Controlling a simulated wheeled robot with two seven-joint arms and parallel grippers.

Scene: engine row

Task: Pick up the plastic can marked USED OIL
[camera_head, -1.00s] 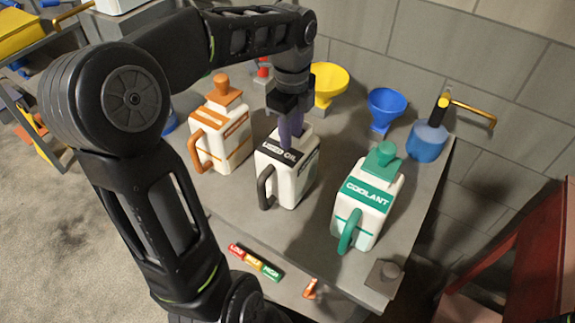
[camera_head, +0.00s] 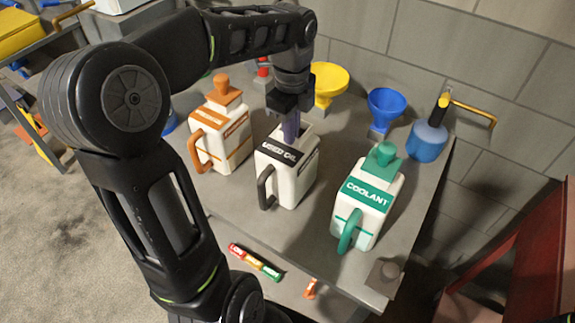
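The white plastic can marked USED OIL (camera_head: 290,176) stands upright on the grey table, between two other cans. It has a black label and a black handle on its left side. My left gripper (camera_head: 291,135) points down at the top of this can, with its fingers at the can's neck. The fingers hide the cap or neck, and I cannot tell whether they are closed on it. My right gripper is not in view.
A white can with an orange cap (camera_head: 221,128) stands to the left, and the green-capped COOLANT can (camera_head: 366,200) to the right. A yellow funnel (camera_head: 329,82), a blue funnel (camera_head: 386,107) and a blue bottle (camera_head: 427,141) stand behind.

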